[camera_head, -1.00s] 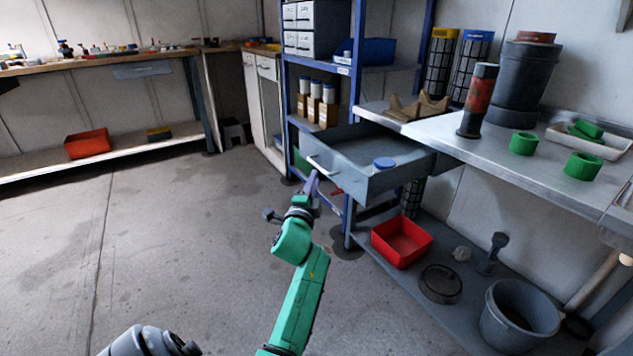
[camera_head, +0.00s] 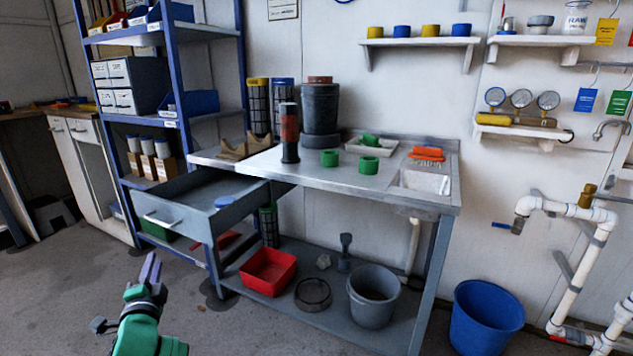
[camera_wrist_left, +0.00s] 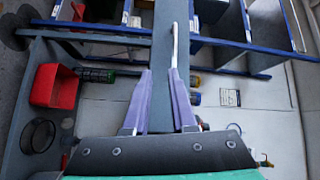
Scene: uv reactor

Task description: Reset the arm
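My left gripper (camera_head: 150,268), green with purple fingers, is at the lower left of the head view. In the left wrist view its two fingers (camera_wrist_left: 159,85) stand apart with nothing between them. Ahead of them is the grey drawer (camera_head: 215,203) under the bench, pulled out, with a pale bar handle (camera_head: 158,220). In the head view the fingertips are below and in front of that handle, apart from it. The handle also shows in the left wrist view (camera_wrist_left: 175,48). My right gripper is not in view.
The metal bench (camera_head: 330,178) carries green rings, a dark canister (camera_head: 320,108) and a sink. Its lower shelf holds a red bin (camera_head: 268,271) and a grey bucket (camera_head: 373,297). A blue bucket (camera_head: 486,318) stands at right. The floor at lower left is clear.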

